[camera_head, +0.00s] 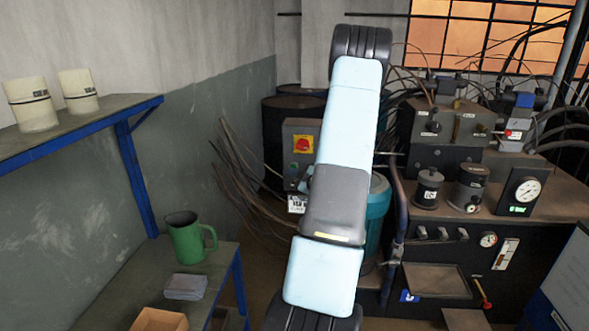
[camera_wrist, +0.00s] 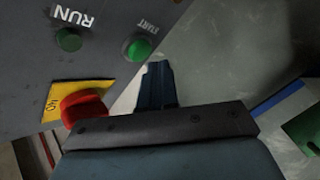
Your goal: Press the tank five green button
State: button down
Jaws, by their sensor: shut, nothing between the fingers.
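A grey control box (camera_head: 314,127) stands behind my arm in the head view, with a red knob (camera_head: 302,144) on a yellow plate. A small white label (camera_head: 297,204) hangs below it, too small to read surely. In the wrist view the box face (camera_wrist: 30,35) appears upside down. It has a bright green button (camera_wrist: 139,49) marked START, a darker green one (camera_wrist: 68,39) marked RUN, and the red knob (camera_wrist: 84,108). My gripper (camera_wrist: 157,68) is shut and empty, its tips just below and right of the START button in the picture. Contact cannot be told.
A machine bench (camera_head: 460,235) with gauges and valves stands right of the box. Loose cables (camera_head: 245,175) hang left of it. A green jug (camera_head: 187,238) stands on the left bench, below a blue-edged shelf (camera_head: 85,125) with two white containers.

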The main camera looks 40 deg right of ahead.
jog(key=shift+w+d, duration=0.1)
jog(key=shift+d, duration=0.05)
jog(key=shift+w+d+r, duration=0.1)
jog(key=shift+d, duration=0.05)
dwell(0.4)
jog(key=shift+w+d, duration=0.3)
jog(key=shift+d, duration=0.05)
dwell(1.1)
jog(key=shift+s+a, duration=0.6)
jog(key=shift+a, duration=0.05)
jog(key=shift+a, duration=0.1)
jog(key=s+a, duration=0.3)
jog(key=shift+s+a, duration=0.1)
jog(key=shift+a, duration=0.2)
dwell(0.4)
dwell(0.7)
